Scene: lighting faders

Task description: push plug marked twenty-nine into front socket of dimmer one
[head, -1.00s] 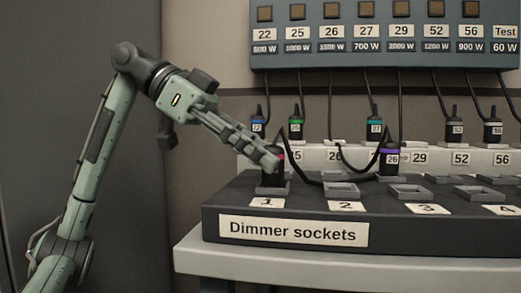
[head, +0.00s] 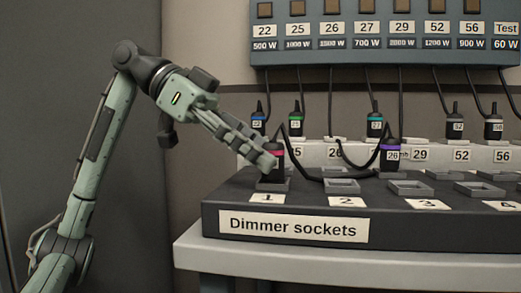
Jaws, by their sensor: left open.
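A dark plug with a pinkish-red band (head: 279,153) stands upright in the front socket of dimmer one (head: 272,186), behind the label 1 (head: 266,199). Its number is hidden, so I cannot read twenty-nine on it. A black cable runs from its top to the right. My left gripper (head: 266,165) is open, with its fingertips at the plug's left side; I cannot tell whether they touch it. The parking place behind the label 29 (head: 420,155) holds no plug. My right gripper is not in view.
Plug 26 (head: 391,155), with a purple band, stands in a rear socket to the right. Front sockets two (head: 342,187) and three (head: 410,189) are empty. Several plugs stand on the white rack (head: 350,156) behind. Cables hang from the lamp panel (head: 385,52).

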